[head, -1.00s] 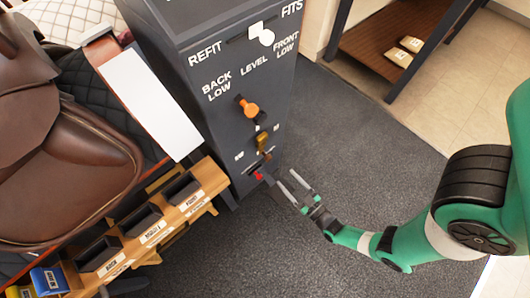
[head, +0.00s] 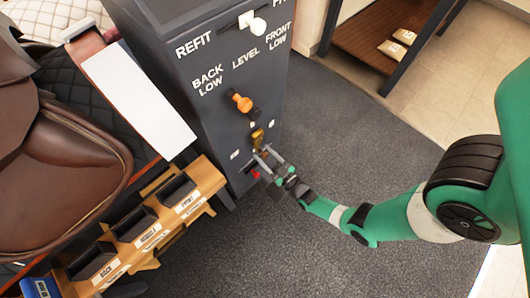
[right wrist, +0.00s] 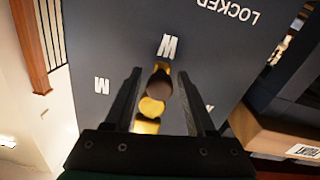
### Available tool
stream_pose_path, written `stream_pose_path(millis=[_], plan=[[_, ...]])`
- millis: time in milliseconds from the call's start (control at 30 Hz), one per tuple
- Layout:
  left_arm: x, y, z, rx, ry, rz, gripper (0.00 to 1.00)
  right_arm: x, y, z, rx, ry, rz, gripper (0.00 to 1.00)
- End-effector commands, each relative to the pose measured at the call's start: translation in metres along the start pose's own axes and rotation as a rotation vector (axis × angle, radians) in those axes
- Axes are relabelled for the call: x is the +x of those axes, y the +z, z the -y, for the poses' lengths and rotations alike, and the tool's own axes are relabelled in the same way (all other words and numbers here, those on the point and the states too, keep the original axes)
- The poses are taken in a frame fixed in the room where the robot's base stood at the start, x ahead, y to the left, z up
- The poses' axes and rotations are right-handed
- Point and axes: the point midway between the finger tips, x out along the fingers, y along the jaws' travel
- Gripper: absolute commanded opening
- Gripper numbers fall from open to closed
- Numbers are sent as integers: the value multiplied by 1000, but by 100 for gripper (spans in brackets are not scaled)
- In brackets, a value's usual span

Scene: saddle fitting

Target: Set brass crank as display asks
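The brass crank (head: 257,138) sits on the front of the dark cabinet, below the orange knob. In the right wrist view, the crank (right wrist: 151,107) and its dark round end lie between my right gripper's two fingers. My right gripper (head: 264,155) is open, with a finger on each side of the crank; I see gaps and cannot confirm contact. Letter marks, some reading W or M upside down in the wrist view, surround the crank. The orange knob (head: 242,102) is under the BACK LOW, LEVEL and FRONT LOW labels. My left gripper is not in view.
A white-knobbed slider (head: 256,25) is on the cabinet's upper front. A small red part (head: 255,173) is below the crank. A wooden rack of labelled dark bins (head: 133,222) and a brown saddle (head: 70,150) stand left. Grey floor at the right is clear.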

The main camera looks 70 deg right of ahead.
Motion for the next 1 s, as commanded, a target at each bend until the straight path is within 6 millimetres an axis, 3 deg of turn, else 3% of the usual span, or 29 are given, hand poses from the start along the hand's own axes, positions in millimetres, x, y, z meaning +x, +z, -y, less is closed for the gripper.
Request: stream_pose_path(millis=[33, 300, 1000], plan=[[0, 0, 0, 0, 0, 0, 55, 0, 0, 0, 0, 0, 0, 45], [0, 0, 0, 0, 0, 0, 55, 0, 0, 0, 0, 0, -1, 0], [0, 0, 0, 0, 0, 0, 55, 0, 0, 0, 0, 1, -2, 0]])
